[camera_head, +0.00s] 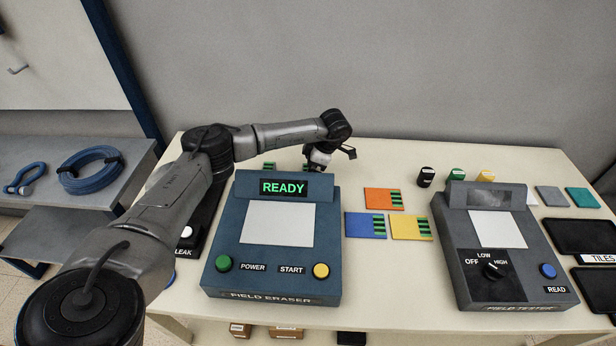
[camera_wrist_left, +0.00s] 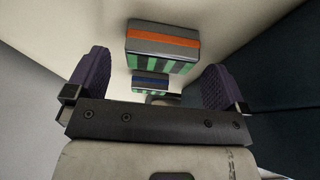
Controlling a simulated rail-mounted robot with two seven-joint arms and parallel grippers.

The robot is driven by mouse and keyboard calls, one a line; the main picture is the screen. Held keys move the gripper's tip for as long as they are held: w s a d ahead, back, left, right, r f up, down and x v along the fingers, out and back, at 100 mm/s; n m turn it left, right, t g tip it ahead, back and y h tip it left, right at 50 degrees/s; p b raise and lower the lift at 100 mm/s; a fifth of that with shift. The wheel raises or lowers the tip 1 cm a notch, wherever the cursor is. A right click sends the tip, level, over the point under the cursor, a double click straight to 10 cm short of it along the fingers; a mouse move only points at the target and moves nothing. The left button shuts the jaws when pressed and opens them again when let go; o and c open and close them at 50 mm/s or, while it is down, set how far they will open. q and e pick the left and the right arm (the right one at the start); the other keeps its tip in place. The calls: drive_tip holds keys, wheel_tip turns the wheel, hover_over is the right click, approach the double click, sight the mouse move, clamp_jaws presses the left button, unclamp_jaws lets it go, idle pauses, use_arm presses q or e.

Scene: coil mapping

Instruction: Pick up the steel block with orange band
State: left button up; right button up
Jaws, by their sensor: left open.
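In the left wrist view, the steel block with orange band (camera_wrist_left: 162,43) lies on the pale table, its grey top crossed by the band and its side striped green and dark. A similar block with a blue band (camera_wrist_left: 150,82) lies apart from it, lower in that view. My left gripper (camera_wrist_left: 158,82) is open, with its purple finger pads on either side of the view and nothing held. In the head view, the left gripper (camera_head: 328,158) is behind the field eraser (camera_head: 225,262), which largely hides the blocks there. My right gripper is not in view.
The field eraser reads READY and stands in front of the gripper. Orange (camera_head: 378,198), blue (camera_head: 359,226) and yellow (camera_head: 405,228) tiles lie to its right. The field tester (camera_head: 468,265) stands farther right, with small cylinders behind it. The table's back strip (camera_head: 385,155) has free room.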

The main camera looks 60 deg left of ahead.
use_arm(q)
drive_tip(key=x, duration=0.2)
drive_tip(key=shift+s+f, duration=0.15)
drive_tip(key=shift+f, duration=0.1)
drive_tip(key=shift+r, duration=0.1)
drive_tip(key=c, duration=1.4)
